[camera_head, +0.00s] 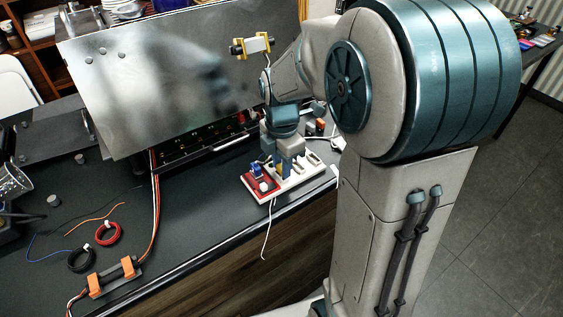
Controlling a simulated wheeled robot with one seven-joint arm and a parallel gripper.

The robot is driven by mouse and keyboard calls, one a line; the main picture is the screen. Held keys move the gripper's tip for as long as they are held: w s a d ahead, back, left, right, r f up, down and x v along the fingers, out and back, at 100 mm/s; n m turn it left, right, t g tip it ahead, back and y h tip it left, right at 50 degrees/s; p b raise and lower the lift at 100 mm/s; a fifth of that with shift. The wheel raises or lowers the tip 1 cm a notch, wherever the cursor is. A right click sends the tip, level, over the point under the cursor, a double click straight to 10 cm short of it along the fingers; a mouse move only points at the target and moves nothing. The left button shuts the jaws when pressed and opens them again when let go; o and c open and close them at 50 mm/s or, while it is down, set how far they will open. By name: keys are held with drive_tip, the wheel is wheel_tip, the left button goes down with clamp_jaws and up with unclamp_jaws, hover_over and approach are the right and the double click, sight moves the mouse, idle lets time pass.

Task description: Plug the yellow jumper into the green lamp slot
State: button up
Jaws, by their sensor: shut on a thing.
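My gripper (284,172) points down over a white strip-shaped board (292,181) near the front edge of the bench. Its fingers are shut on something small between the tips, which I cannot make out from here. I cannot pick out the yellow jumper; the fingers may hide it. A red block with a blue part and a white knob (263,187) sits at the left end of the board, beside the fingers. A dark panel with small green and red marks (205,142) lies behind. I cannot tell which opening is the green lamp slot.
A large metal sheet (160,75) stands tilted behind the dark panel. Red and black wire coils (108,233) and an orange-clamped cable block (115,277) lie on the left of the bench (200,215). A white cable hangs over the front edge.

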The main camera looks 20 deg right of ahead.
idle(0.4)
drive_tip(key=o, duration=1)
wheel_tip(320, 180, up, 14)
drive_tip(key=shift+f, duration=0.15)
